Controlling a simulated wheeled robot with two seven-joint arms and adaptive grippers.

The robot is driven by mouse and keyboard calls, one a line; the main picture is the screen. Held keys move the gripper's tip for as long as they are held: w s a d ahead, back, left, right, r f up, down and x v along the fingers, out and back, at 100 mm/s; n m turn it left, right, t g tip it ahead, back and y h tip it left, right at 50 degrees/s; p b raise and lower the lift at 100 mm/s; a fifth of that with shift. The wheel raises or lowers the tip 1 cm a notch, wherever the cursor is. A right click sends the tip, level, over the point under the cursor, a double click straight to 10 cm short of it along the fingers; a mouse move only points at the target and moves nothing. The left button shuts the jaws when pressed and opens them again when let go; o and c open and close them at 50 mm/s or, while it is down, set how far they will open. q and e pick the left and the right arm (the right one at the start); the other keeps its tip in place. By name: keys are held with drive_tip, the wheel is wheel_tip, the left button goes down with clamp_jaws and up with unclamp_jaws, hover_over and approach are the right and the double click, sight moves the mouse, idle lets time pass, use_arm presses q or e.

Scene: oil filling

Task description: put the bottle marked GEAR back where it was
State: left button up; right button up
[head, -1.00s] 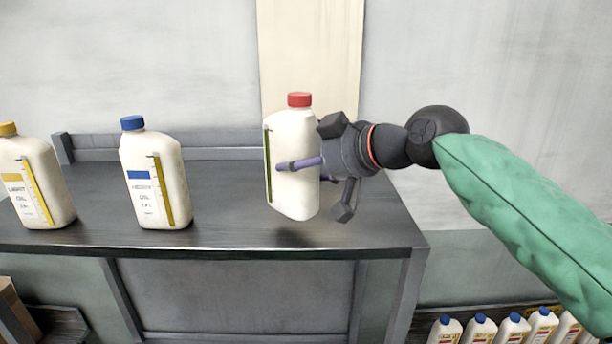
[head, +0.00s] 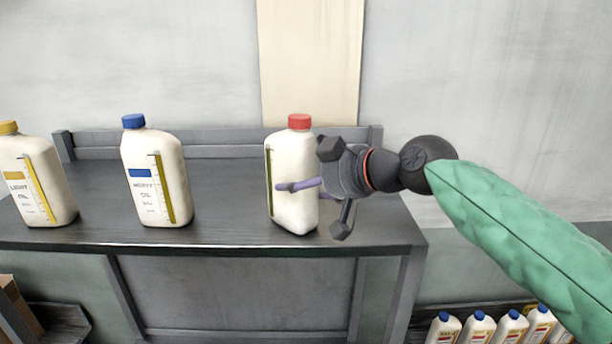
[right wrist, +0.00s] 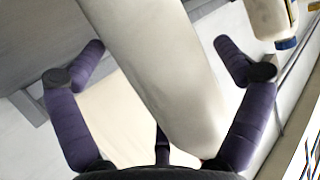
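A white bottle with a red cap (head: 290,205) and a green level strip is upright at the table's right part, near the front edge. Its base is at or just above the table top; I cannot tell which. No GEAR mark is readable on it. My right gripper (head: 300,186) comes from the right and is shut around the bottle's middle, one purple finger across its front. In the right wrist view the bottle's pale body (right wrist: 150,70) lies between the fingers. My left gripper is not in view.
A blue-capped HEAVY bottle (head: 155,180) and a yellow-capped LIGHT bottle (head: 32,180) stand on the dark table (head: 230,238) to the left. Free table room lies between the blue-capped and red-capped bottles. Several blue-capped bottles (head: 478,330) stand low at the right.

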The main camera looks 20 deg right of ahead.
drive_tip(key=shift+r, duration=0.2)
drive_tip(key=b+v, duration=0.2)
drive_tip(key=v, duration=1)
drive_tip(key=shift+f, duration=0.15)
